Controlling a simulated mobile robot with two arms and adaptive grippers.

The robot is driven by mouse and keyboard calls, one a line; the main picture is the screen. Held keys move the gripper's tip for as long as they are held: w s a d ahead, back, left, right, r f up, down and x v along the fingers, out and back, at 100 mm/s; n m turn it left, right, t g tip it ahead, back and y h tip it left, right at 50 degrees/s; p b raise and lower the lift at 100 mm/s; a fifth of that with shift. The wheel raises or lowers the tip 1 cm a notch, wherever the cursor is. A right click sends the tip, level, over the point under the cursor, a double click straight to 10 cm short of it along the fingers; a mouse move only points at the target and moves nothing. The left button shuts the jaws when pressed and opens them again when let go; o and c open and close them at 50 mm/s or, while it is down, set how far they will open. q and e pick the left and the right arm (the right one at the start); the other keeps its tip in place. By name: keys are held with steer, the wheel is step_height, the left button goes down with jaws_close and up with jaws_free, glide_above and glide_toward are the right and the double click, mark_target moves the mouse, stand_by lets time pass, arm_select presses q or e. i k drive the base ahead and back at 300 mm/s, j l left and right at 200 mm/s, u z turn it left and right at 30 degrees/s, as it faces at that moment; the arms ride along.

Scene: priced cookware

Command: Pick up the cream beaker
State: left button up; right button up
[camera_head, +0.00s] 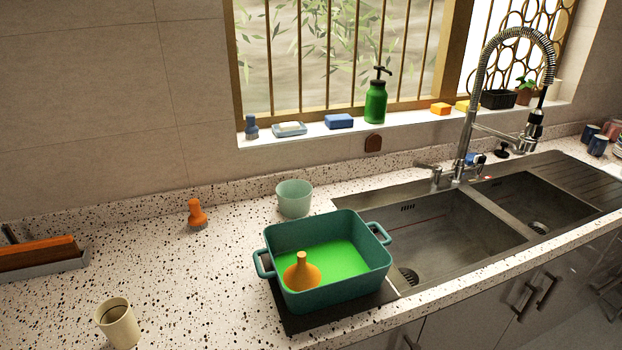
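The cream beaker (118,325) stands upright on the speckled counter at the lower left of the head view. It is a small open cup with a dark inside, and nothing touches it. Neither of my grippers shows in the head view.
A teal pot (330,277) holding green liquid and an orange bulb-shaped thing (301,273) sits on a dark mat beside the sink (440,235). A pale green cup (294,198), orange-handled brush (196,214) and rack (42,258) are farther back. The counter around the beaker is clear.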

mark_target(115, 316)
steer(key=u, duration=1.25)
steer(key=z, duration=1.45)
steer(key=u, duration=1.45)
